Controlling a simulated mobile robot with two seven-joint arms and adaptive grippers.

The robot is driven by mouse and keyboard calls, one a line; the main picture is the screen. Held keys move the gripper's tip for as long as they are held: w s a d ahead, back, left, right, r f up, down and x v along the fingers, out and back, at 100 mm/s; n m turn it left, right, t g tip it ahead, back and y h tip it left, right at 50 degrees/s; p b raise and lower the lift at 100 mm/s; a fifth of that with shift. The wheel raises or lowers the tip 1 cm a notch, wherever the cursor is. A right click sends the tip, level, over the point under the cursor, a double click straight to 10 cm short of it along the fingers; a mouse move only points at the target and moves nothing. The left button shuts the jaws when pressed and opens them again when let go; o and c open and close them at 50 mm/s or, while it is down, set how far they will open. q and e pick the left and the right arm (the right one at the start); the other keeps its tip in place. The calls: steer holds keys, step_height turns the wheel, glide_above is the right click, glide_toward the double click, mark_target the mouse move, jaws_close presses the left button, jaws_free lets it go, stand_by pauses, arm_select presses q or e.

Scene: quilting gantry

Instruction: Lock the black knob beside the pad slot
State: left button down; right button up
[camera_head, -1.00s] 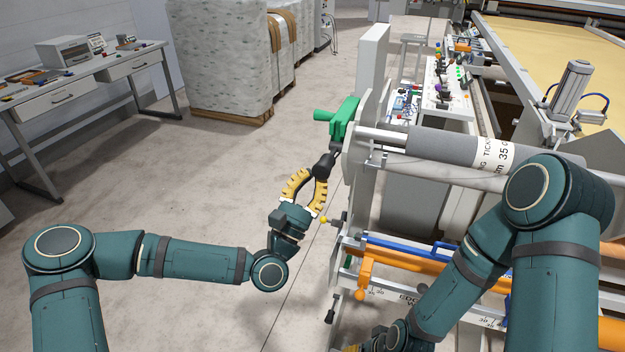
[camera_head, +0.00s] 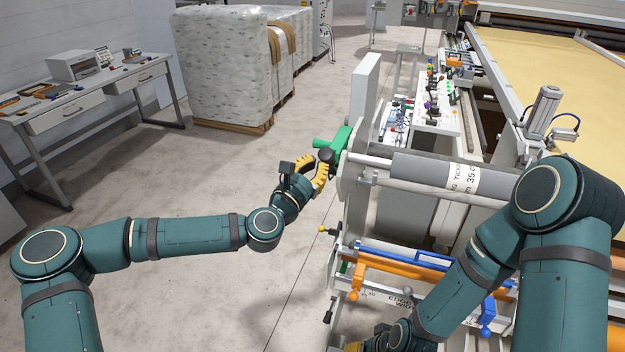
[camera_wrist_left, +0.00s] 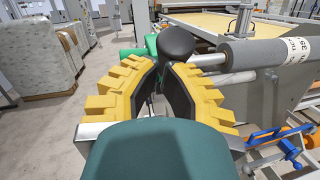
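The black knob (camera_head: 326,155) is the round end of a short dark lever beside the green handle (camera_head: 341,138), at the left end of the roller machine. In the left wrist view the knob (camera_wrist_left: 177,43) stands at the tips of the yellow fingers. My left gripper (camera_head: 318,168) has its fingers bent in towards each other at the knob and looks shut on it; the exact contact is partly hidden. My right gripper (camera_head: 352,346) is at the bottom edge, mostly cut off. I cannot make out the pad slot.
The grey roller (camera_head: 420,168) lies right of the knob. Below are an orange bar (camera_head: 400,264) with clamps and a small yellow knob (camera_head: 322,229). Wrapped pallets (camera_head: 225,70) and a desk (camera_head: 60,115) stand left. The floor between is clear.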

arm_select(q)
steer(key=shift+w+d+r+b, duration=0.25)
steer(key=shift+w+r+b, duration=0.25)
steer(key=shift+w, duration=0.25)
steer(key=shift+w+d+r+b, duration=0.25)
steer(key=shift+w+r+b, duration=0.2)
steer(key=shift+w+r, duration=0.25)
steer(key=shift+w+d+r+b, duration=0.25)
steer(key=shift+w+r+b, duration=0.25)
steer(key=shift+w, duration=0.3)
arm_select(e)
steer(key=shift+w+f, duration=0.1)
steer(key=shift+f, duration=1.65)
steer(key=shift+a+f, duration=0.1)
